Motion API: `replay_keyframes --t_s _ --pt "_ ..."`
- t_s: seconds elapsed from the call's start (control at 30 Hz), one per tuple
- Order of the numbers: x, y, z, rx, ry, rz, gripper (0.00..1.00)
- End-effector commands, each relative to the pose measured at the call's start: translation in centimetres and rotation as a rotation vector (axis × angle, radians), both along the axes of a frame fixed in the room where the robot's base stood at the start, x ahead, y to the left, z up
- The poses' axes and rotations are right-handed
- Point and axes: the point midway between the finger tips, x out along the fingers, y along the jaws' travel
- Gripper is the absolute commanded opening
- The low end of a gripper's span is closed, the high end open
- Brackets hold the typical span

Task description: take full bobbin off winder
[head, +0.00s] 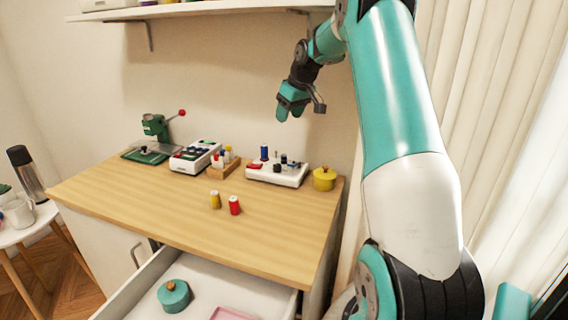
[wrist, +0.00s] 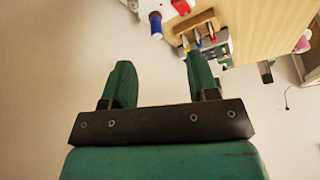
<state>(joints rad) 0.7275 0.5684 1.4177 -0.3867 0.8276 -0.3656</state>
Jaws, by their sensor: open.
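The winder (head: 290,178), a low white box, stands at the back right of the wooden worktop. A dark blue spool or bobbin (head: 264,153) stands upright at its left end, with a red part (head: 255,166) beside it; small dark posts are on its right half. In the wrist view the blue spool (wrist: 156,25) and part of the white winder (wrist: 147,7) show at the top edge. My gripper (head: 288,114) hangs above the winder, apart from it. Its two green fingers (wrist: 158,65) are spread with nothing between them. I cannot tell how full the bobbin is.
A wooden rack (head: 229,171) of small spools stands left of the winder; a yellow pot (head: 324,179) stands right. Yellow (head: 215,200) and red (head: 235,206) spools stand in front. An open drawer (head: 196,281) juts out below. A shelf (head: 205,9) hangs above.

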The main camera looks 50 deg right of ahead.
Motion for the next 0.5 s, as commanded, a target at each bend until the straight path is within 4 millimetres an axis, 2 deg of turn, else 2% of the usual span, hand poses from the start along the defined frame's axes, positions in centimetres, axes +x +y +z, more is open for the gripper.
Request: replay_keyframes --t_s 0.03,0.13,0.27,0.5 --pt "-0.4 -2.1 -0.6 -0.008 -0.002 -0.024 0.54" --pt "-0.7 -4.1 -1.4 -0.017 -0.005 -0.043 0.54" --pt "0.0 -4.5 -3.3 -0.017 -0.003 -0.048 0.54" --pt "2.1 -4.5 -8.4 -0.017 -0.004 -0.046 0.54"
